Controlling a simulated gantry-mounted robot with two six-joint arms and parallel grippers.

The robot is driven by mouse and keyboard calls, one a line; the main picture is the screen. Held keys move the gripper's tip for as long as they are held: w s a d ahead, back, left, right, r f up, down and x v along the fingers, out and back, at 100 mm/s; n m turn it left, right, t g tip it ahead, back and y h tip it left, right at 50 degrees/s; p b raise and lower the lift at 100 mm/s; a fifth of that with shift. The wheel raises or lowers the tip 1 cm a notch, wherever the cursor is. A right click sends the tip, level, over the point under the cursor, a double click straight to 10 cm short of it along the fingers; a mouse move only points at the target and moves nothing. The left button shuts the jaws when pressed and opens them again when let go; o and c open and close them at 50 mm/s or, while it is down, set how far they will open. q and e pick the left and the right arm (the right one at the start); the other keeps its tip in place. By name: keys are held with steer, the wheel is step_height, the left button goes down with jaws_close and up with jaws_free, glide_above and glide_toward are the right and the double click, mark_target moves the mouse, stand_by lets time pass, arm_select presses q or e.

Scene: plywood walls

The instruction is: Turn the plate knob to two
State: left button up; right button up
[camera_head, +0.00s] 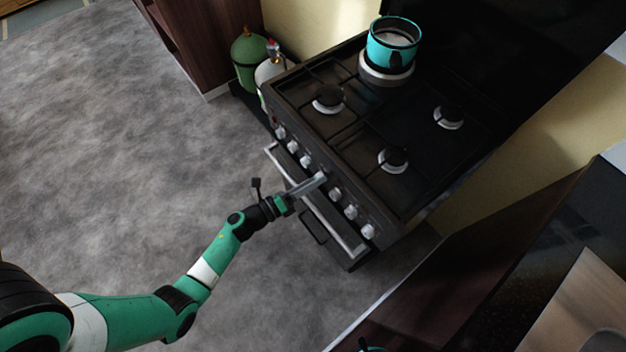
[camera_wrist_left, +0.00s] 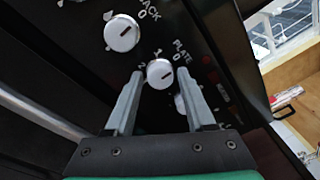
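The plate knob (camera_wrist_left: 160,74) is a round pale knob beside the printed word PLATE in the left wrist view. Scale marks are printed around it. Its setting is too small to read surely. My left gripper (camera_wrist_left: 159,75) is open, with one finger on each side of this knob; I cannot tell whether they touch it. In the head view my left gripper (camera_head: 322,177) reaches the stove's (camera_head: 318,147) front panel and hides the knob there.
Another knob is partly behind the right finger. A handle bar (camera_head: 335,228) runs below the panel. A turquoise pot (camera_head: 391,46) stands on the back of the stove. Gas bottles (camera_head: 249,58) stand beside it.

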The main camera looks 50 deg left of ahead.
arm_select(q)
jaws_close()
steer(key=shift+n, duration=0.4)
steer(key=n+y+p, duration=0.1)
steer(key=n+p, duration=0.1)
steer(key=n, duration=1)
steer(key=n+t+p, duration=0.1)
steer(key=n+p, duration=0.1)
steer(key=n, duration=1)
steer(key=shift+d+y, duration=0.15)
steer(key=shift+y, duration=0.25)
steer(key=shift+n, duration=0.3)
steer(key=shift+o, duration=1.8)
jaws_free()
